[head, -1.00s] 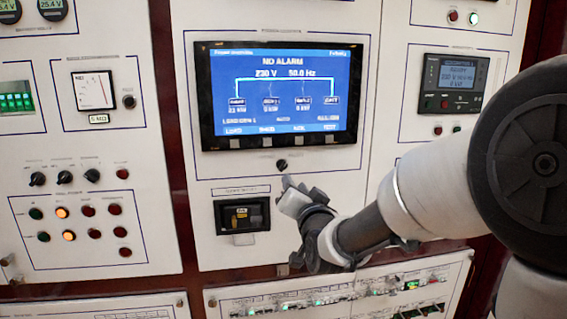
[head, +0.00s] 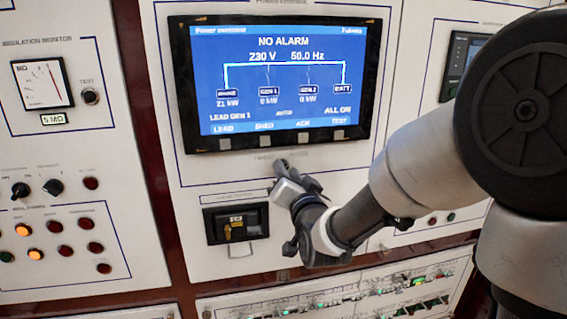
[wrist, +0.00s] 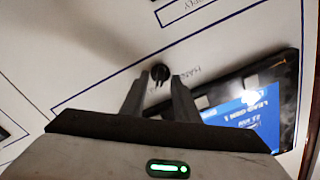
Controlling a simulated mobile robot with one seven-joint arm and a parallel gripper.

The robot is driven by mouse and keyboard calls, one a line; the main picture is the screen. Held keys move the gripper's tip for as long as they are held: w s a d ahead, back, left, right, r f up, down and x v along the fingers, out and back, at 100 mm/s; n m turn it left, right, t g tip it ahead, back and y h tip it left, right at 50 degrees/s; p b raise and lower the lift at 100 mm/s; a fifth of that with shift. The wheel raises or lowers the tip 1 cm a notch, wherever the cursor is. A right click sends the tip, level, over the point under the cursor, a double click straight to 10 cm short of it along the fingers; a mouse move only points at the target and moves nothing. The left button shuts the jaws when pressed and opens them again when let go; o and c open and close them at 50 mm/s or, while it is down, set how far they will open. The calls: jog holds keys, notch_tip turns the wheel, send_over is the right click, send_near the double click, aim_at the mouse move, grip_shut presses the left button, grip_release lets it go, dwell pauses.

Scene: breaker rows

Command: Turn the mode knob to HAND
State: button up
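The mode knob (wrist: 159,72) is a small round black knob on the white panel, just below the large display. In the wrist view it shows between and slightly beyond the tips of my gripper (wrist: 159,82). The two dark fingers stand apart, one on each side of the knob; I cannot tell whether they touch it. Lettering is partly visible beside the knob, cut by the fingers. In the head view my gripper (head: 284,174) is at the panel below the display and largely hides the knob.
The display (head: 275,85) reads NO ALARM and sits just above my gripper. A black breaker unit (head: 236,223) is below left of it. A row of small breakers (head: 340,293) runs along the bottom. Knobs and lit buttons (head: 36,254) are on the left panel.

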jog(key=shift+w+a, duration=0.1)
jog(key=shift+w, duration=0.15)
grip_shut()
jog(key=shift+f+n+b, duration=0.1)
jog(key=shift+n+b, duration=0.2)
jog(key=shift+b, duration=0.3)
jog(key=shift+s+a+n+b, duration=0.1)
jog(key=shift+a+n+b, duration=0.05)
jog(key=shift+n+b, duration=8.1)
jog(key=m+b, duration=0.3)
jog(key=shift+r, duration=0.2)
